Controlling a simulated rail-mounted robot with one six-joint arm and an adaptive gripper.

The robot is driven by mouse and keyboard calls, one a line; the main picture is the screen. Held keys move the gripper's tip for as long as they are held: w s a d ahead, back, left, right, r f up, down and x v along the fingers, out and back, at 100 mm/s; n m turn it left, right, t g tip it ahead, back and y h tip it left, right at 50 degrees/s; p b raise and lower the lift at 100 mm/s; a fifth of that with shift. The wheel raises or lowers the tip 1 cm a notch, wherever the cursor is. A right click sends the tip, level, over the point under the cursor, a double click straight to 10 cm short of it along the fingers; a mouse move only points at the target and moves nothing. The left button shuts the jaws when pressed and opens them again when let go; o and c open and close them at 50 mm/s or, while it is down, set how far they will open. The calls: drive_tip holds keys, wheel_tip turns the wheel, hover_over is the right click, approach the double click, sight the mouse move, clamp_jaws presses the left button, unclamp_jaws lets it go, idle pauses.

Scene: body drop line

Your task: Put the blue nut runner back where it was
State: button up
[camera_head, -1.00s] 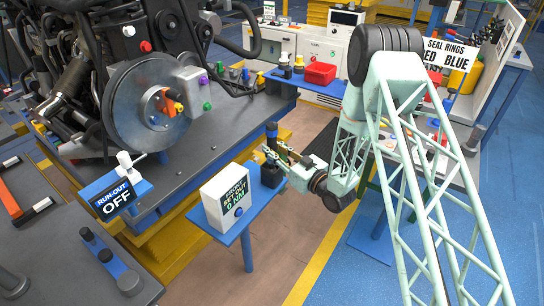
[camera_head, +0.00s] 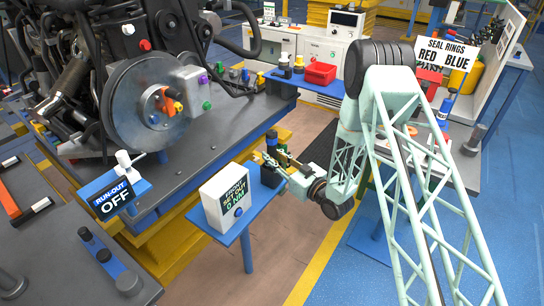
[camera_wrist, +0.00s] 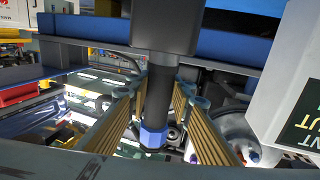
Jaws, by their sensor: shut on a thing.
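The blue nut runner (camera_head: 271,137) is a dark upright tool with a blue band near its top. In the wrist view, its dark shaft (camera_wrist: 159,100) and blue collar (camera_wrist: 153,138) lie between my fingers. My gripper (camera_head: 273,157) is shut on it, with ribbed fingers (camera_wrist: 158,98) on both sides. The tool is over a black block (camera_head: 269,176) on a small blue stand (camera_head: 243,220). The shaft meets this block in the wrist view (camera_wrist: 165,25); I cannot tell whether it is fully seated.
A white display box (camera_head: 225,197) stands on the same stand, close to my gripper. The engine's deck (camera_head: 220,135) lies behind. A blue shelf with a red bin (camera_head: 320,73) is farther back. A table with the seal rings sign (camera_head: 446,53) stands at right.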

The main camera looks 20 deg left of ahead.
drive_tip(key=o, duration=1.1)
drive_tip(key=shift+c, duration=0.2)
drive_tip(key=shift+r, duration=0.1)
drive_tip(key=p+v, duration=0.1)
drive_tip(key=v, duration=1.1)
drive_tip(key=shift+p, duration=0.4)
drive_tip(key=shift+w, duration=0.1)
